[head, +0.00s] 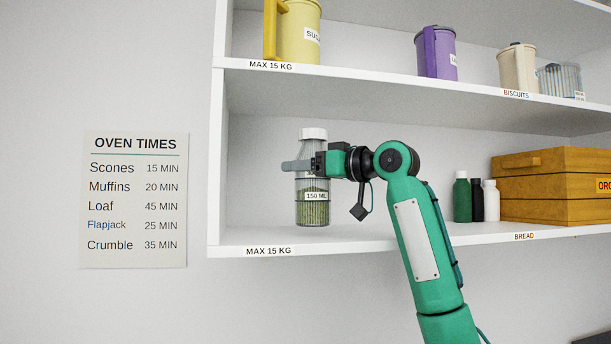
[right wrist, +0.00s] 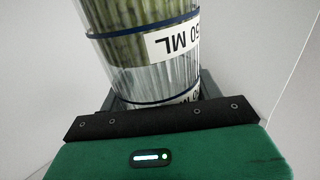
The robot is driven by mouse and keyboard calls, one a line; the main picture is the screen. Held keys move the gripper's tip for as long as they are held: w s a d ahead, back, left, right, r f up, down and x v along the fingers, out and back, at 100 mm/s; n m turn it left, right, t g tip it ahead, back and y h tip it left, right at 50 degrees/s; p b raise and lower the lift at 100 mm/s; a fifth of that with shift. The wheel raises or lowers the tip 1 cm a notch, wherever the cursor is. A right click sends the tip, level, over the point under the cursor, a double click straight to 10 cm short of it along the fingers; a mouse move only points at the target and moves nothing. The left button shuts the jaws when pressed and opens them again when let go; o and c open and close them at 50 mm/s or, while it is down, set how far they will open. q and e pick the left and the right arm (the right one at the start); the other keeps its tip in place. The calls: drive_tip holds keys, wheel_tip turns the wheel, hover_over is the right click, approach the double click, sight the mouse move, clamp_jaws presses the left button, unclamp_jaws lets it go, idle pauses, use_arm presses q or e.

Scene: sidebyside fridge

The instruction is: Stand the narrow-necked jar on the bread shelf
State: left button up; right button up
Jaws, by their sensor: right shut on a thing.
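The narrow-necked jar (head: 313,208) is clear glass with a white cap, green contents and a "150 ML" label. My right gripper (head: 299,166) is shut around its upper part and holds it upright in the bay of the bread shelf (head: 350,236), near the left end. The jar's base is at or just above the board; I cannot tell whether it touches. In the right wrist view the jar (right wrist: 150,50) stands between the fingers, its label upside down. My left gripper is not in view.
Green, black and white bottles (head: 462,198) and a yellow-brown box (head: 545,186) stand to the right on the same shelf. The shelf above holds a yellow jug (head: 300,35), a purple mug (head: 440,52) and a cream canister (head: 517,68). The board between jar and bottles is clear of objects.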

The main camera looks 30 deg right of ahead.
drive_tip(key=shift+f, duration=0.55)
drive_tip(key=shift+w+d+f+p, duration=0.1)
drive_tip(key=shift+d+p, duration=0.05)
drive_tip(key=shift+p, duration=0.25)
drive_tip(key=shift+f, duration=0.2)
drive_tip(key=shift+f, duration=0.1)
drive_tip(key=o, duration=1.9)
drive_tip(key=shift+f, duration=0.1)
drive_tip(key=shift+c, duration=0.2)
